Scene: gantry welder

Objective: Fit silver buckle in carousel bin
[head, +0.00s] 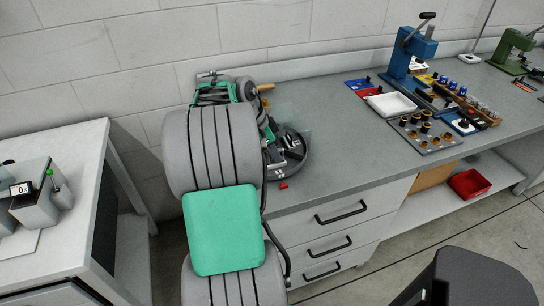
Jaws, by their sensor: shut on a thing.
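The carousel bin (292,163) is a round dark grey tray with compartments, on the bench behind my arm. Its left part is hidden by my arm. My gripper (271,148) is only partly in view, at the left part of the carousel. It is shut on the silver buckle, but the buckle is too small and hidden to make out. I cannot tell whether the buckle touches a compartment.
Right along the bench (345,130) are a white tray (391,104), a blue press (408,52) and a grey board of round parts (425,134). Bare bench lies between.

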